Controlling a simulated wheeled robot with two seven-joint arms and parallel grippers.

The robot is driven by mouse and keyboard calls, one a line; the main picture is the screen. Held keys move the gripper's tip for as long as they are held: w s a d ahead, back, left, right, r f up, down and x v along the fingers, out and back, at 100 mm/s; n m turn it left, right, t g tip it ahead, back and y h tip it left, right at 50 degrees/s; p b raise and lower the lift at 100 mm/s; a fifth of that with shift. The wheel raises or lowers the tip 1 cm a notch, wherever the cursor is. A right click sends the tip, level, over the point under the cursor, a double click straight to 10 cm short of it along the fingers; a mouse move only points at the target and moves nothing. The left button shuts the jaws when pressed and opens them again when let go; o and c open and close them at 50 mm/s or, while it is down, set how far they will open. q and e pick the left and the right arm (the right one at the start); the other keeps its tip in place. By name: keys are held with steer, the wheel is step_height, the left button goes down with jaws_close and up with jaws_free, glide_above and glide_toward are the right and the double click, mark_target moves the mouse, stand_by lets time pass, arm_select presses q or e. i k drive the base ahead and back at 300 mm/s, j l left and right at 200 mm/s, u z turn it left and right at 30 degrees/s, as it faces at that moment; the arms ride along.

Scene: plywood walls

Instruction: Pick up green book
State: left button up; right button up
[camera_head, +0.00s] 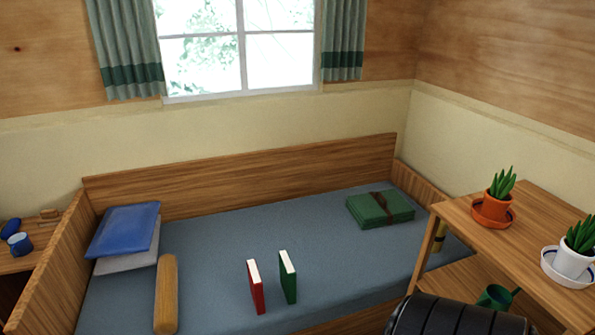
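The green book (288,277) stands upright on the blue-grey bed (350,260), near its front edge. Its white page edges face up. A red book (255,287) stands upright just to its left, with a small gap between them. Neither of my grippers is in view, and nothing touches the green book.
A yellow bolster (166,294) and pillows (126,230) lie left on the bed. A strapped green bundle (380,208) lies at the back right. A wooden shelf (455,212) with potted plants stands right. A black ribbed shape (455,315), unidentified, is at bottom right.

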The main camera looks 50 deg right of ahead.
mark_target(288, 274)
steer(key=z, duration=1.6)
